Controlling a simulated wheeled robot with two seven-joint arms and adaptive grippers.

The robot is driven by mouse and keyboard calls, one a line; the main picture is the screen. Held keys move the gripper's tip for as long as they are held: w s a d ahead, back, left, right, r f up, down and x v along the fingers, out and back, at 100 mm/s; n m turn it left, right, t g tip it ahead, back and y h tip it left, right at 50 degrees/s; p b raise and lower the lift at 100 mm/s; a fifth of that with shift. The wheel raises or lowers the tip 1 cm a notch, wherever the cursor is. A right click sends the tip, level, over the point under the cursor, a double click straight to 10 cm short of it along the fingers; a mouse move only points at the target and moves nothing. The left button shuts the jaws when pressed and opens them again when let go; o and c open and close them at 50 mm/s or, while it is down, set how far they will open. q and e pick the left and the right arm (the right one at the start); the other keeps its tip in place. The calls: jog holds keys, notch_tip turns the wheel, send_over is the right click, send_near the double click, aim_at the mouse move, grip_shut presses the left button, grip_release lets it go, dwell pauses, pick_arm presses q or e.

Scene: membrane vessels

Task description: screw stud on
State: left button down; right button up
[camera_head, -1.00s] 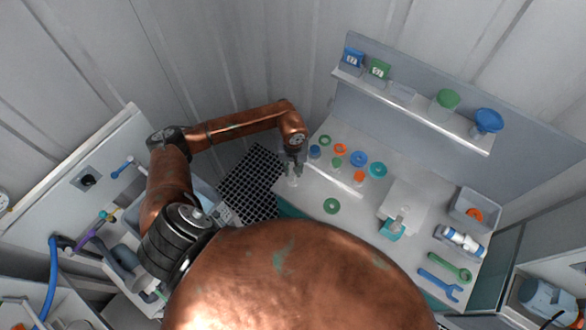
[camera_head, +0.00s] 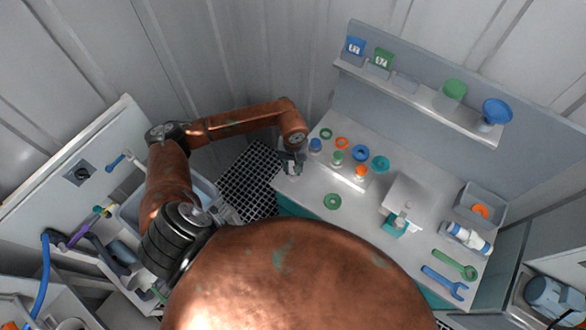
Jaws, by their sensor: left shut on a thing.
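My left gripper (camera_head: 293,167) is at the left end of the grey worktop (camera_head: 310,185), left of the small coloured parts. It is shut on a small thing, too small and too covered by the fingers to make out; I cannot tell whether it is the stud. Close by stand a blue-topped piece (camera_head: 315,145), a green-topped piece (camera_head: 338,158) and an orange-topped piece (camera_head: 361,172). My right gripper is not in view.
Loose rings, including a green ring (camera_head: 332,202), lie on the worktop. A teal-fronted holder (camera_head: 395,228), a grey bin (camera_head: 481,203), a green wrench (camera_head: 456,265) and a blue wrench (camera_head: 444,283) are to the right. A shelf (camera_head: 420,98) runs behind. A black grid (camera_head: 248,182) lies left.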

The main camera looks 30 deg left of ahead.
pick_arm(q)
jog(key=shift+w+f+m+b, duration=0.1)
jog(key=shift+f+m+b, duration=0.05)
jog(key=shift+m+b, duration=0.85)
jog(key=m+b, duration=0.3)
jog(key=b, duration=0.1)
jog(key=shift+a, duration=0.1)
jog(key=m+b, duration=0.7)
jog(key=b, duration=0.1)
jog(key=shift+m, duration=0.4)
jog(key=m+b, duration=0.1)
jog(key=b, duration=0.4)
jog(key=shift+w, duration=0.1)
jog(key=shift+r+b, duration=0.25)
jog(key=shift+b, duration=0.15)
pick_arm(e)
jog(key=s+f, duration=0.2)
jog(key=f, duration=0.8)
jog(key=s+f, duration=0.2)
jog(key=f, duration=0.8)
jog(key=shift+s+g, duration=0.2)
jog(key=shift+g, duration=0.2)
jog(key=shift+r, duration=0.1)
